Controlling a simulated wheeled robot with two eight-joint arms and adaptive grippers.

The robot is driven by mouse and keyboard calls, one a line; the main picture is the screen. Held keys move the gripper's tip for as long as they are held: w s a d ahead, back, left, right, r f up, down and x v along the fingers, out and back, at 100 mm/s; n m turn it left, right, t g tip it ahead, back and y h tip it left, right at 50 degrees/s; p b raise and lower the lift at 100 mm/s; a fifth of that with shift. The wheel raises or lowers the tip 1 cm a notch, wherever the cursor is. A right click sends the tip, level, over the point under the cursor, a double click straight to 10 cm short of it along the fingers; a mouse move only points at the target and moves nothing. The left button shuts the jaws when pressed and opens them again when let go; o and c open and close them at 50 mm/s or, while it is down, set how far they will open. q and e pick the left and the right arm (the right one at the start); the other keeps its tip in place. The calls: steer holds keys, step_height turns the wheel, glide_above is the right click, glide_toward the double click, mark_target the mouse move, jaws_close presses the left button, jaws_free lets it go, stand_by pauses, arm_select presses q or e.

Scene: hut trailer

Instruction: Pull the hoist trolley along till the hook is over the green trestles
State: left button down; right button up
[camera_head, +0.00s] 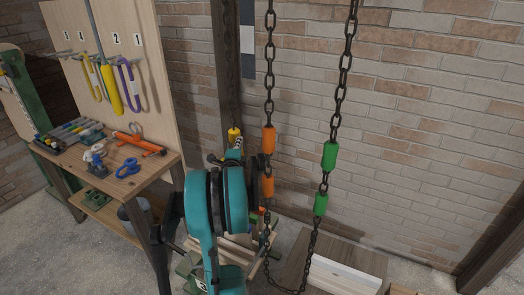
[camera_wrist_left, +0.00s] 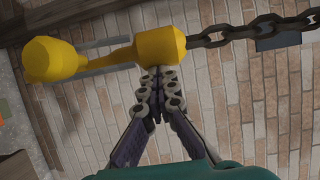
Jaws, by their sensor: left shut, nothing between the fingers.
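A yellow pull piece (camera_head: 234,135) hangs on a dark chain in front of the post. In the left wrist view it is a yellow sleeve (camera_wrist_left: 161,46) joined by a narrow neck to a yellow knob (camera_wrist_left: 48,60). My left gripper (camera_head: 240,155) is at this piece, partly hidden behind my teal arm. In the wrist view its fingers (camera_wrist_left: 157,76) are shut and empty, with the tips at the sleeve's edge; I cannot tell whether they touch. Green trestle parts (camera_head: 188,268) show low behind my arm, beside stacked timber. I cannot make out the hook or trolley. My right gripper is out of view.
Two chain runs hang close on the right, with orange sleeves (camera_head: 268,139) and green sleeves (camera_head: 329,156). A workbench (camera_head: 150,170) with tools stands left. A wooden box (camera_head: 345,255) stands below right, before the brick wall (camera_head: 430,130).

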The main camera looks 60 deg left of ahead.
arm_select(q)
steer(key=s+a, duration=0.4)
steer(key=a, duration=0.3)
steer(key=shift+s, duration=0.2)
steer(key=shift+a+r, duration=0.1)
steer(key=shift+a, duration=0.05)
